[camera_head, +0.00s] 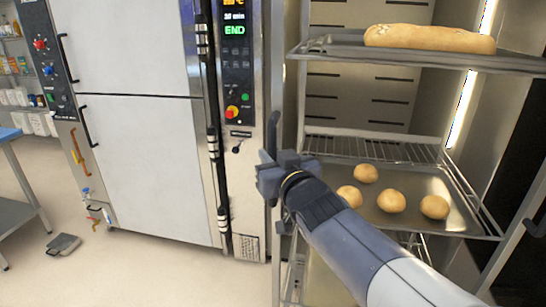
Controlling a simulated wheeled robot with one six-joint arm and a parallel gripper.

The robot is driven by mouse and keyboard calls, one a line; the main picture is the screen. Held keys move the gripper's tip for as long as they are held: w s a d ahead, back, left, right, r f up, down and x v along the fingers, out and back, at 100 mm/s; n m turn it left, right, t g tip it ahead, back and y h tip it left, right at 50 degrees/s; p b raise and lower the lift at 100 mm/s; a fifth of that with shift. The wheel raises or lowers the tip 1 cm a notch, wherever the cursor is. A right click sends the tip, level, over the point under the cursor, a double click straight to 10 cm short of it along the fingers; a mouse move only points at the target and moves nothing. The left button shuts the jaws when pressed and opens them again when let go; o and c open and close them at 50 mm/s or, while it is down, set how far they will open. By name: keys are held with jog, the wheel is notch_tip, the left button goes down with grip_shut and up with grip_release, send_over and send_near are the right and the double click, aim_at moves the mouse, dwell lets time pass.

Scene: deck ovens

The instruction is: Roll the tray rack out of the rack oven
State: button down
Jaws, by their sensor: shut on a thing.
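The tray rack is a tall metal frame in the right half of the head view. Its left upright (302,95) runs down beside the oven's control panel. My gripper (272,160) is at this left side of the rack, at mid height, and is shut on the rack. My arm hides part of the lower rack. The upper tray (335,44) carries a long loaf (428,39). The lower tray (462,218) carries several round buns (391,201). The rack oven's chamber wall (372,95) shows behind the rack. The rack's wheels are not in view.
The control panel (237,60) shows END, just left of the rack. Left of it is a large, closed pale oven door (140,150). A grey object (63,244) lies on the floor near a table (20,205) at far left. The floor between them is clear.

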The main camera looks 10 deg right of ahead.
jog(key=shift+s+a+f, duration=0.1)
jog(key=shift+s, duration=0.15)
jog(key=c, duration=1.4)
grip_release()
jog(key=shift+c, duration=0.2)
jog(key=shift+s, duration=0.1)
jog(key=p+v, duration=0.5)
jog(key=v, duration=0.5)
jog(key=shift+s+p, duration=0.35)
jog(key=shift+p, duration=0.05)
jog(key=shift+w, duration=0.1)
